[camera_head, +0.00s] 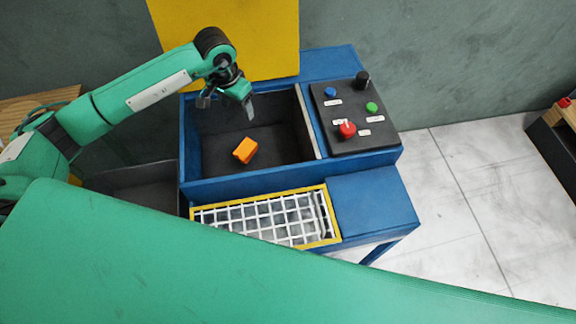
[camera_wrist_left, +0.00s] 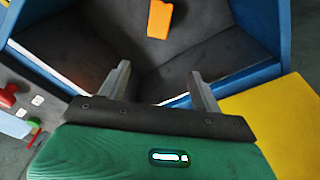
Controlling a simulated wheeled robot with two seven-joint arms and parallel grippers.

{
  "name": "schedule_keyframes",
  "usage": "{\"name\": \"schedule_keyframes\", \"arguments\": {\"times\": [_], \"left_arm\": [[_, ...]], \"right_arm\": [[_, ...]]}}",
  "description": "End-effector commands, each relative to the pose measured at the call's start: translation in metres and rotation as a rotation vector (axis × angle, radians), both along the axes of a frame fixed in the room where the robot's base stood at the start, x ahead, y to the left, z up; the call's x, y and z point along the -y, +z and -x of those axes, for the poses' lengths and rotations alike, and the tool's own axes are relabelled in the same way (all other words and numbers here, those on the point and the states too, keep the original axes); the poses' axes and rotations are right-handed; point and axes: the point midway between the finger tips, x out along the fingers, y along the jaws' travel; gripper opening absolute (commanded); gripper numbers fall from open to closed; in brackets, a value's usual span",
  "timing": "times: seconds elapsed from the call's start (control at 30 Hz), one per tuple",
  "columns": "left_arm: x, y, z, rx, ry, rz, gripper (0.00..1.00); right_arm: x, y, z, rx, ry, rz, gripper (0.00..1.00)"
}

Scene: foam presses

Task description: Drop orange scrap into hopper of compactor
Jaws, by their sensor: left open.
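The orange scrap (camera_head: 245,150) is a small block inside the dark hopper (camera_head: 215,158) of the blue compactor (camera_head: 370,205). In the left wrist view the scrap (camera_wrist_left: 159,18) shows at the top, on the dark hopper surface and apart from the fingers. My left gripper (camera_head: 228,103) is over the back part of the hopper, behind and above the scrap. In the left wrist view its two fingers (camera_wrist_left: 160,88) are spread apart with nothing between them. My right gripper is not in view.
A control panel (camera_head: 352,118) with red, green and blue buttons and a black knob is right of the hopper. A yellow panel (camera_head: 228,40) stands behind it. A white grid in a yellow frame (camera_head: 332,240) is in front. Open tiled floor (camera_head: 470,190) lies at right.

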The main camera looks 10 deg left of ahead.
Motion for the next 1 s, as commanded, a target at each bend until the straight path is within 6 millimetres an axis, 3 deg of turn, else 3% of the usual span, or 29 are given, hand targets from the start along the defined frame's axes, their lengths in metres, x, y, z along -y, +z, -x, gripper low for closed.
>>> {"name": "schedule_keyframes", "arguments": {"times": [0.27, 0.7, 1.0], "left_arm": [[-0.001, 0.014, 0.001, 0.004, 0.000, 0.000, 0.66], [-0.005, 0.103, 0.011, 0.004, 0.000, 0.000, 0.66], [-0.006, 0.135, 0.015, 0.001, 0.000, -0.001, 0.66]], "right_arm": [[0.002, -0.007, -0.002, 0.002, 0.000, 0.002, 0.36], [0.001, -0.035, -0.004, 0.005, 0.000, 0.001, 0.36], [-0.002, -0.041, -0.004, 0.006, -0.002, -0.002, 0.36]]}}
